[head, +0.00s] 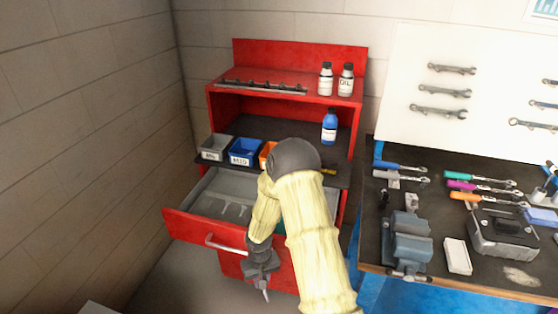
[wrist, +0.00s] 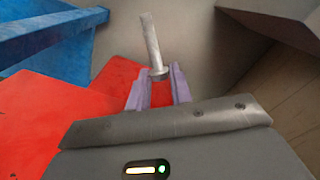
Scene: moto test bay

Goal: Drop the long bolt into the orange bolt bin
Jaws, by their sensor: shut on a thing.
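My gripper (head: 264,279) is low in front of the red cabinet's open drawer, well below the bins. It is shut on the long bolt, a grey metal rod with a head. The bolt (wrist: 151,42) stands out beyond the two purple-grey fingers in the wrist view, its head close to the fingertips. In the head view the bolt's tip (head: 266,295) points down below the gripper. The orange bolt bin (head: 265,154) stands on the cabinet's dark shelf, right of the blue bin; my arm hides much of it.
A grey bin (head: 215,147) and a blue bin (head: 244,151) stand left of the orange one. The open drawer (head: 196,228) juts out below them. A blue bottle (head: 329,126) stands on the shelf. A workbench (head: 459,272) with a vise and tools is at right.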

